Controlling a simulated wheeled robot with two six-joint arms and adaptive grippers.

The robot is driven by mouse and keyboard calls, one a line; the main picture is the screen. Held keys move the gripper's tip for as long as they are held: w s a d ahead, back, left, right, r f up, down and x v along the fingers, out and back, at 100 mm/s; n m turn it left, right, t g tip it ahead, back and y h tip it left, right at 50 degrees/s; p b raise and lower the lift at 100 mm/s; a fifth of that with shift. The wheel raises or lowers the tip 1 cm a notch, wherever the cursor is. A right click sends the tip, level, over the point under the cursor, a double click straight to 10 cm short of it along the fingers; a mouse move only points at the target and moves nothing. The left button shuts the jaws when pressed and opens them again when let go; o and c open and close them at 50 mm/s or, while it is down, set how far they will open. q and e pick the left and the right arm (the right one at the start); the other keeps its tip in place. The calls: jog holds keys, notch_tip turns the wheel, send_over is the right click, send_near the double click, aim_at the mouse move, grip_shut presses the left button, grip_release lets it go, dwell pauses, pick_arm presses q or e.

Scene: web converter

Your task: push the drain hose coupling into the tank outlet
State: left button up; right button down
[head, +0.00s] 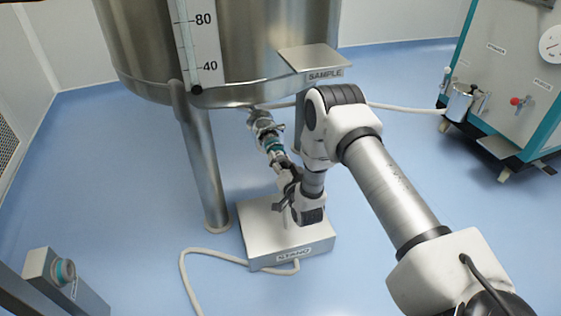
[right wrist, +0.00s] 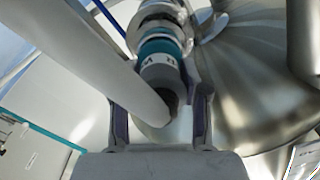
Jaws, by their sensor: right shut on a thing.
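The steel tank (head: 255,50) stands on legs at the top of the head view. Its metal outlet (head: 262,124) hangs below the tank bottom and also shows at the top of the right wrist view (right wrist: 160,14). My right gripper (head: 287,183) is below it, shut on the drain hose coupling, whose dark grey body (right wrist: 161,72) rises between the fingers. A teal ring (right wrist: 160,47) sits between this body and the metal outlet parts, roughly in line. I cannot tell how far the coupling is in. Fingers partly hide the grip. My left gripper is not in view.
A low metal box (head: 262,244) stands on the floor under the gripper, with a white hose (head: 187,268) beside it. A tank leg (head: 207,165) is left of the outlet. A sample shelf (head: 311,58) juts out above my right arm. A machine stands at right.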

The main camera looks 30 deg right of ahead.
jog(key=shift+w+d, duration=0.15)
jog(key=shift+w, duration=0.4)
dwell(0.4)
jog(key=shift+c, duration=2.3)
grip_release()
jog(key=v, duration=1.2)
